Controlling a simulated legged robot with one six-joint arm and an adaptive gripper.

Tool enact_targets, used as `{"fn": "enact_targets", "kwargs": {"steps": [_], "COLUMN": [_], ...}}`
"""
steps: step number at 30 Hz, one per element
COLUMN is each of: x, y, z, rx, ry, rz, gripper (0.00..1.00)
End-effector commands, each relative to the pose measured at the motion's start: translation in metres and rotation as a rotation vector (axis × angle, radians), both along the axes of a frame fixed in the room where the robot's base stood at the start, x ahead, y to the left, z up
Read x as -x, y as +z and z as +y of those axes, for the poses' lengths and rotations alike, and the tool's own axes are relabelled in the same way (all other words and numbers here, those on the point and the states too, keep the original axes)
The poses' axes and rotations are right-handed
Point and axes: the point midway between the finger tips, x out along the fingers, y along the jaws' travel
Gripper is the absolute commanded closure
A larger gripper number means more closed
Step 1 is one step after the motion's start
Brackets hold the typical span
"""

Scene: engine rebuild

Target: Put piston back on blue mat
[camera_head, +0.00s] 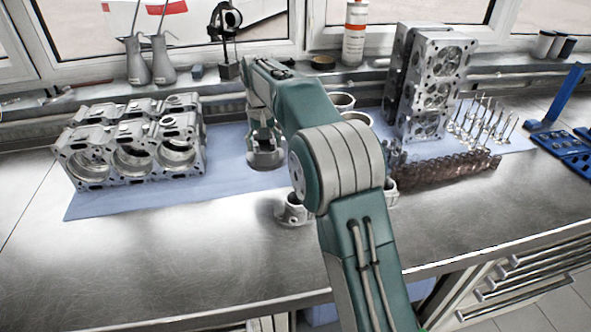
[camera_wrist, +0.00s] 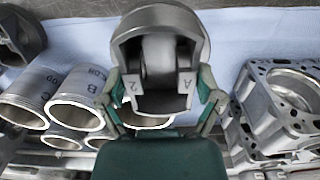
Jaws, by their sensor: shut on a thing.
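A grey metal piston (camera_head: 266,157) hangs from my gripper (camera_head: 263,138) over the blue mat (camera_head: 222,172), right of the engine block. I cannot tell whether it touches the mat. In the wrist view the piston (camera_wrist: 158,45) sits between the two fingers of my gripper (camera_wrist: 160,82), which is shut on it. Its open underside faces the camera, with "2" and "A" marked on it. The mat shows behind it in the wrist view (camera_wrist: 250,30). My arm hides part of the mat in the head view.
The engine block (camera_head: 130,148) stands on the mat's left part. Several cylinder liners (camera_wrist: 75,92) stand near the piston. Another round grey part (camera_head: 293,211) sits at the mat's front edge.

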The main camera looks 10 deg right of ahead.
Motion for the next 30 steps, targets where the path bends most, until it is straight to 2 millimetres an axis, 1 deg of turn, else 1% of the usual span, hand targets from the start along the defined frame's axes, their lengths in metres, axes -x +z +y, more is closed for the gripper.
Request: {"fn": "enact_targets", "kwargs": {"steps": [1,5,9,12,17,21,25,27,30], "x": [-0.002,-0.007,-0.010,-0.012,-0.013,-0.016,-0.015,-0.015,-0.015], "y": [-0.004,-0.016,-0.040,-0.050,-0.061,-0.080,-0.100,-0.105,-0.107], "z": [-0.013,-0.039,-0.056,-0.065,-0.074,-0.089,-0.086,-0.086,-0.086], "rx": [0.000,0.000,0.001,0.001,0.001,0.001,0.001,0.001,0.001], "ry": [-0.005,-0.005,-0.002,-0.002,-0.001,-0.003,0.000,0.000,0.000], "rz": [-0.001,-0.001,0.002,-0.001,-0.002,0.000,0.000,-0.002,-0.003], "gripper": [0.76,0.76,0.76,0.76,0.76,0.76,0.76,0.76,0.76]}}
